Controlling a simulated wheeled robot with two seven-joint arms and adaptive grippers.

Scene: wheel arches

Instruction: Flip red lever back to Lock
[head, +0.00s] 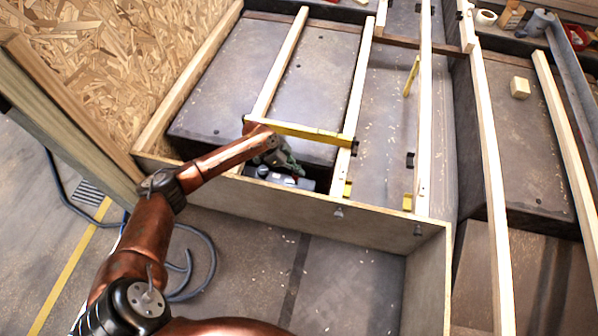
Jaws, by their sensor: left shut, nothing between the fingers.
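My left arm comes in from the lower left, and its gripper (290,167) is at a timber frame in the middle of the picture. The gripper is shut with nothing in it. Just below and beside it is a dark grey device (288,181) behind the front board, partly covered by the gripper. I cannot make out a red lever or a Lock mark on it; the part is small and partly hidden. Whether the gripper touches the device I cannot tell. My right gripper is not in view.
A yellow bar (300,132) crosses the wooden slats just beyond the gripper. The tall front board (290,204) stands before the device. A chipboard panel (110,60) rises at the left. A small wooden block (520,88) lies at the right. A hose (205,262) lies on the floor.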

